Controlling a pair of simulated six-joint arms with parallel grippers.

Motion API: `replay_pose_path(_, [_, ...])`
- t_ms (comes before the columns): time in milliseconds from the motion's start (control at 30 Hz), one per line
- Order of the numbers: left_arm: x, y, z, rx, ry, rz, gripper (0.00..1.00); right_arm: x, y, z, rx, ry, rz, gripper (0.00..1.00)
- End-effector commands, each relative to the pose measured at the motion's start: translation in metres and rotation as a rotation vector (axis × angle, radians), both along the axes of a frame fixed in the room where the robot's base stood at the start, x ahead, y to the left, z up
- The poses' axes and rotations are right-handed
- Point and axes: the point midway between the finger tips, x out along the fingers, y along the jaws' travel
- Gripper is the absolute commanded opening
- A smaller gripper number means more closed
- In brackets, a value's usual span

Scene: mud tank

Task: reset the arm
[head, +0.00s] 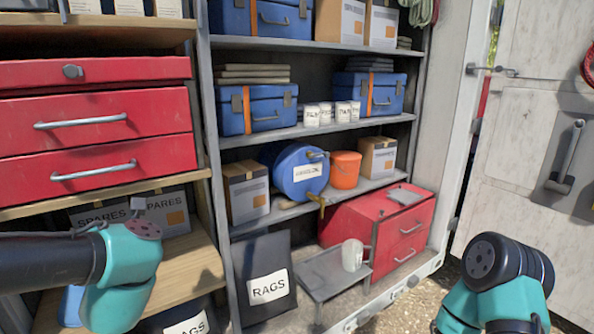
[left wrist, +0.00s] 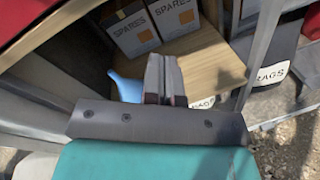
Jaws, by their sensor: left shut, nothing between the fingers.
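My left arm comes in from the left in the head view, with its teal wrist in front of the wooden lower shelf. My left gripper (head: 138,204) points toward the shelving, and mostly only a small grey tip of it shows there. In the left wrist view the two fingers of my left gripper (left wrist: 165,78) are together, with nothing between them. They show in front of the wooden shelf (left wrist: 205,62), below the spares boxes (left wrist: 130,30). My right arm shows at the lower right of the head view as a dark and teal link, and its gripper is not visible.
Red drawers (head: 95,120) stand above my left arm. Middle shelves hold a blue drum (head: 300,171), an orange bucket (head: 345,170) and blue cases (head: 262,108). Below are a rags bin (head: 262,262), a red chest (head: 405,225) and a mug (head: 352,255) on a grey stand (head: 325,280).

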Motion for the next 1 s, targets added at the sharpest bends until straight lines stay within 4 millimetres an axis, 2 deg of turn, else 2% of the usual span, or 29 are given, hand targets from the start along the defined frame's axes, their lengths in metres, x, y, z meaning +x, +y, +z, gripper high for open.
replay_pose_path(33, [0.012, -0.006, -0.023, 0.082, 0.076, -0.041, 0.00, 0.000, 0.000, 0.000, 0.000, 0.000, 0.000, 0.37])
replay_pose_path(200, [0.039, -0.023, -0.090, 0.357, 0.302, -0.206, 0.00, 0.000, 0.000, 0.000, 0.000, 0.000, 0.000, 0.37])
replay_pose_path(333, [0.051, -0.035, -0.147, 0.556, 0.463, -0.355, 0.00, 0.000, 0.000, 0.000, 0.000, 0.000, 0.000, 0.37])
replay_pose_path(500, [0.055, -0.050, -0.225, 0.799, 0.647, -0.581, 0.00, 0.000, 0.000, 0.000, 0.000, 0.000, 0.000, 0.37])
replay_pose_path(633, [0.047, -0.060, -0.285, 0.968, 0.763, -0.777, 0.00, 0.000, 0.000, 0.000, 0.000, 0.000, 0.000, 0.37])
replay_pose_path(767, [0.031, -0.071, -0.344, 1.122, 0.849, -0.998, 0.00, 0.000, 0.000, 0.000, 0.000, 0.000, 0.000, 0.37])
replay_pose_path(1000, [-0.022, -0.090, -0.444, 1.365, 0.902, -1.458, 0.00, 0.000, 0.000, 0.000, 0.000, 0.000, 0.000, 0.37])
